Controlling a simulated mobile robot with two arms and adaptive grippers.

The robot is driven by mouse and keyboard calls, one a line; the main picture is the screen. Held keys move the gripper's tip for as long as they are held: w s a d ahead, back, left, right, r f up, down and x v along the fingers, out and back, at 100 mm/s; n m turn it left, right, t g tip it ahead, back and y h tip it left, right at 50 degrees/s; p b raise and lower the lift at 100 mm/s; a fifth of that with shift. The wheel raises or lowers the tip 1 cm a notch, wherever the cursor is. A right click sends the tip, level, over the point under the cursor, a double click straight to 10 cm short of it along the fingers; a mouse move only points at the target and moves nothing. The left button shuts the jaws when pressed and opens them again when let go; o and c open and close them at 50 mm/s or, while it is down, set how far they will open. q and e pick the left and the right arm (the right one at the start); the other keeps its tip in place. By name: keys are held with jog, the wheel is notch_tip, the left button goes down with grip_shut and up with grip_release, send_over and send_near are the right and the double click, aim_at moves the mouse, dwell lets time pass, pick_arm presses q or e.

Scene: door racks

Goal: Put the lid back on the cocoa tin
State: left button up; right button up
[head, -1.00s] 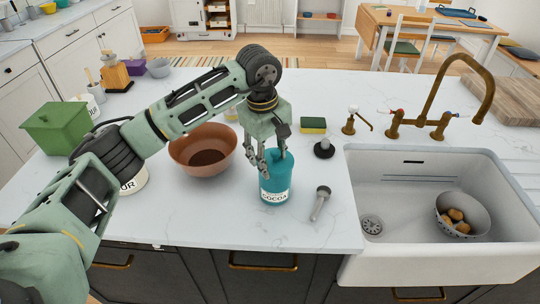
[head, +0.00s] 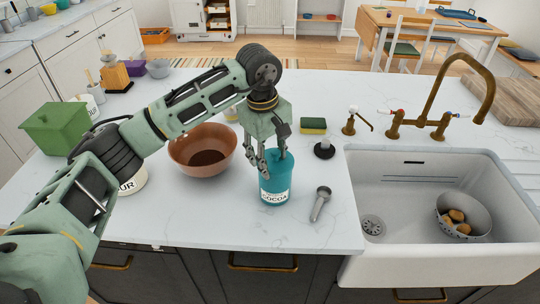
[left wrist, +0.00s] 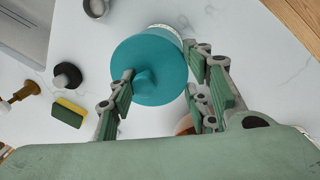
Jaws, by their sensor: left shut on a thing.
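The teal cocoa tin (head: 274,192) stands upright on the white counter, its white COCOA label facing me. The round teal lid (left wrist: 160,62) with its small knob shows from above in the left wrist view. It lies over the tin's top, and part of the tin's label (left wrist: 166,29) shows past its edge. I cannot tell whether the lid is fully seated. My left gripper (head: 272,164) comes down on the tin's top from the upper left and is shut on the lid. Its fingers hide part of the lid's edge. My right gripper is not in view.
A terracotta bowl (head: 190,156) stands close left of the tin. A grey metal tool (head: 320,203) lies just right of it. A black stopper (head: 324,150) and sponge (head: 313,125) are behind. The white sink (head: 400,195) is farther right. The counter in front of the tin is clear.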

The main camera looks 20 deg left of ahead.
pick_arm(q)
jog(key=o, duration=1)
jog(key=shift+o, duration=0.2)
jog(key=o, duration=0.5)
jog(key=shift+c, duration=0.2)
jog(key=shift+r+p, duration=1.7)
jog(key=shift+r, duration=1.85)
jog(key=shift+c, duration=0.5)
